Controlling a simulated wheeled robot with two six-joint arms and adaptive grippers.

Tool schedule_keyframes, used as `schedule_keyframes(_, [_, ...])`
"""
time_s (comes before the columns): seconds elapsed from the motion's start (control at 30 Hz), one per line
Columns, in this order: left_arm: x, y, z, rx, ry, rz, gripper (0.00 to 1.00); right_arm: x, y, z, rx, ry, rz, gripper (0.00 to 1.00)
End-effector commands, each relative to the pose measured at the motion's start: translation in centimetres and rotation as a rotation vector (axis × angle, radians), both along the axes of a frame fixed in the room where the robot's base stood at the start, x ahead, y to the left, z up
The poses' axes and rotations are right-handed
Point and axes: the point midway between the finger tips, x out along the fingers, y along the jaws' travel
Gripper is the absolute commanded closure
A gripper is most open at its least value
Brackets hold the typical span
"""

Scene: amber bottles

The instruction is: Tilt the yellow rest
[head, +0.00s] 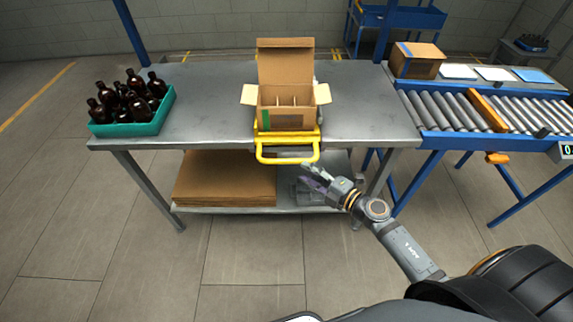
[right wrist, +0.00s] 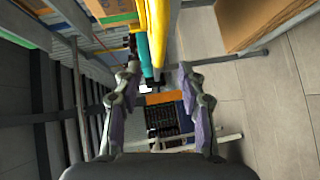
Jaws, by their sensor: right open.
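The yellow rest (head: 287,158) is a tubular yellow frame at the front edge of the grey table (head: 210,100). Its handle bar juts out past the edge, and an open cardboard box (head: 287,84) with inner dividers stands on it. In the right wrist view the yellow bar (right wrist: 155,30) runs down from the top edge, beyond the fingertips. My right gripper (head: 311,173) is open and empty, just below and right of the handle, apart from it as far as I can tell. Its two purple-grey fingers (right wrist: 158,80) show spread in the right wrist view. My left gripper is not visible.
A teal crate (head: 130,127) of amber bottles (head: 128,95) stands at the table's left. Flat cardboard (head: 225,178) lies on the lower shelf. A roller conveyor (head: 480,108) with a closed box (head: 415,60) stands at the right. The table between crate and box is clear.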

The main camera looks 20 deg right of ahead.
Motion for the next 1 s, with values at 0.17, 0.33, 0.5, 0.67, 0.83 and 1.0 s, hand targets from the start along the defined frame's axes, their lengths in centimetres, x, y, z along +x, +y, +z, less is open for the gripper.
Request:
schedule_keyframes(0.17, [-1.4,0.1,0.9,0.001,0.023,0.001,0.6,3.4,1.9,-0.1,0.009,-0.001,-0.005,0.6])
schedule_keyframes(0.33, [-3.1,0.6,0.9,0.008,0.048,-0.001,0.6,6.2,3.5,-0.8,0.006,0.0,-0.003,0.6])
schedule_keyframes(0.5, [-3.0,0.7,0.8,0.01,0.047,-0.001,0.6,7.7,4.4,-1.1,0.006,0.001,-0.003,0.6])
schedule_keyframes(0.67, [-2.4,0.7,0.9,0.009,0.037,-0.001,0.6,8.0,4.6,-1.3,0.004,0.003,-0.003,0.6])
schedule_keyframes(0.83, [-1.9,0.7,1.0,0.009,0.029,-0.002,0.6,7.9,4.5,-1.2,0.004,0.003,-0.004,0.64])
schedule_keyframes(1.0, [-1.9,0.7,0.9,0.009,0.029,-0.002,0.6,7.9,4.5,-1.2,0.004,0.003,-0.004,0.87])
